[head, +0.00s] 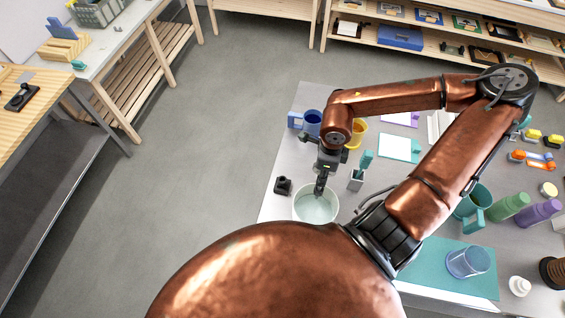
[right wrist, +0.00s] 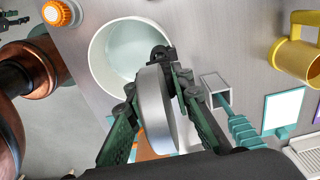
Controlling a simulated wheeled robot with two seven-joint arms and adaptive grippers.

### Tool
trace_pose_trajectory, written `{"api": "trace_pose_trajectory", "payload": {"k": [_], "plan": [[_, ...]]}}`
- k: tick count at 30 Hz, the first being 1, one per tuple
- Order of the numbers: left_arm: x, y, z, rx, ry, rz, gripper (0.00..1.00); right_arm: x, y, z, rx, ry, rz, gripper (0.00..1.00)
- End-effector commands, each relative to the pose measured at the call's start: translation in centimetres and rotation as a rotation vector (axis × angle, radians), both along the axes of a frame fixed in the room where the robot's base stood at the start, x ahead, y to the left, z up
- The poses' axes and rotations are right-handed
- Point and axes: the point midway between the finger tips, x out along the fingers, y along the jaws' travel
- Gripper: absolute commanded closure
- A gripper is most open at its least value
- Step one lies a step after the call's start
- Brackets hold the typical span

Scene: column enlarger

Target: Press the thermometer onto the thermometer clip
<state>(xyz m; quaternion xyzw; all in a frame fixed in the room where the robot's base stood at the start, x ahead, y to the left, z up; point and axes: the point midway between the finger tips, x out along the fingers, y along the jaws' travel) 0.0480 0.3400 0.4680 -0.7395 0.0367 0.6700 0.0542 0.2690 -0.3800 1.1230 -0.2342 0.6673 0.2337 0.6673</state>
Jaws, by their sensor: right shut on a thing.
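My right gripper (head: 321,186) points down over the near-white round vessel (head: 303,216), close to its rim. In the right wrist view my right gripper (right wrist: 160,65) is shut on a silver disc seen nearly edge-on, which I take to be the thermometer (right wrist: 157,112). The vessel's wall (right wrist: 99,75) shows beyond the fingers, with pale contents inside. The fingers cover part of the near rim, and I cannot make out the thermometer clip. Whether the thermometer touches the vessel is unclear.
A grey square holder (right wrist: 214,82) with a teal-handled tool stands close beside the right gripper. A small black stand (head: 282,186) is left of the vessel. Blue (head: 312,122) and yellow mugs (right wrist: 292,56) stand behind. Cups and bottles crowd the table's right side.

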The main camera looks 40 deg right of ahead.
Motion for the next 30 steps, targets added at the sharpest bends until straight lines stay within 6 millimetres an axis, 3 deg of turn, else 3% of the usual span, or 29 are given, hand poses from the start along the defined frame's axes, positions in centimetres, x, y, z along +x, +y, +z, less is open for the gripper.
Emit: {"api": "trace_pose_trajectory", "payload": {"k": [30], "plan": [[-0.1, 0.0, -1.9, 0.0, 0.002, 0.0, 0.6, 0.0, 0.0, -2.0, 0.0, 0.0, 0.0, 1.0]]}}
